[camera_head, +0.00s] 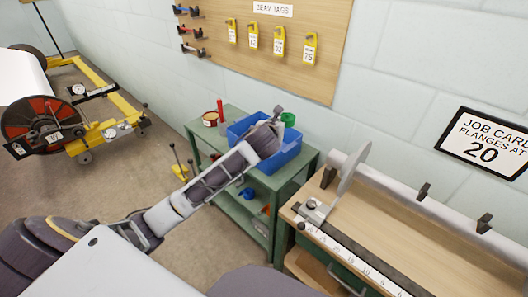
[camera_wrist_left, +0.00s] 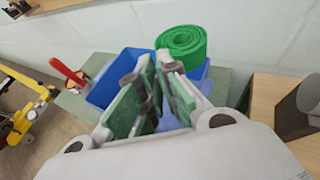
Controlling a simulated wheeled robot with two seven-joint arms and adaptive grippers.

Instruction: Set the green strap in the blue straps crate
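The green strap (camera_head: 288,119) is a rolled coil at the back right corner of the blue crate (camera_head: 287,154). I cannot tell whether it rests inside the crate or behind its rim. In the left wrist view the coil (camera_wrist_left: 182,42) stands just beyond my fingertips, to the right, with the blue crate (camera_wrist_left: 106,88) below and to the left. My left gripper (camera_head: 276,114) is over the crate. Its fingers (camera_wrist_left: 158,62) are a little apart with a narrow gap and no strap visible between them; the right finger overlaps the coil's lower edge. My right gripper is out of view.
The crate stands on a green cart (camera_head: 255,186). A wooden bench (camera_head: 395,240) with a roller and ruler is close on the right. The wall with a tag board (camera_head: 285,75) is behind.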

